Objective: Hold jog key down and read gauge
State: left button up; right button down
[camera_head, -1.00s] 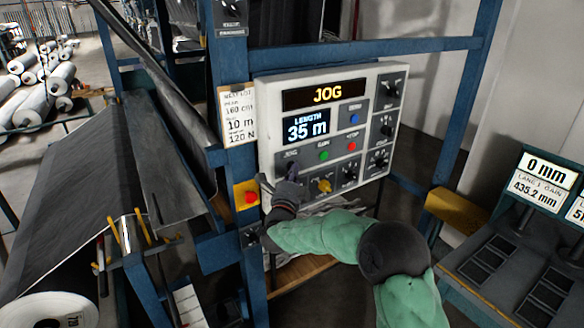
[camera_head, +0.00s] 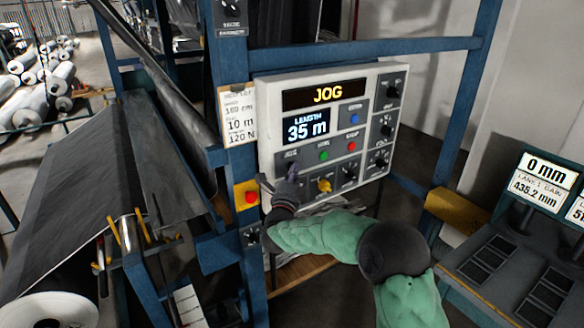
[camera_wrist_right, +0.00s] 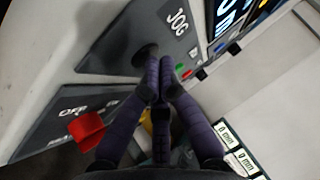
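The white control panel (camera_head: 267,160) has an amber JOG banner (camera_head: 328,95) at its top. The length gauge (camera_head: 306,127) below it reads 35 m. In the wrist view the round dark jog key (camera_wrist_right: 144,57) sits beside the JOG label (camera_wrist_right: 177,21). My right gripper (camera_head: 291,176) is at the panel's lower left and partly hides the jog area. In the wrist view its fingertips (camera_wrist_right: 163,76) are together, with nothing seen between them, at the key's edge. I cannot tell whether they press it. My left gripper is out of view.
A red stop button (camera_head: 251,197) on a yellow box is just left of my right gripper. Green (camera_head: 324,155), red (camera_head: 351,146) and blue (camera_head: 354,119) buttons and several knobs share the panel. A blue post (camera_head: 235,80) borders it. A card (camera_head: 239,115) shows 10 m.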

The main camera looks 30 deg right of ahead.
jog(key=shift+s+b, duration=0.75)
jog(key=shift+s, duration=0.05)
jog(key=shift+d, duration=0.1)
jog(key=shift+s+d+b, duration=0.15)
jog(key=shift+s+b, duration=1.25)
jog(key=shift+s, duration=1.1)
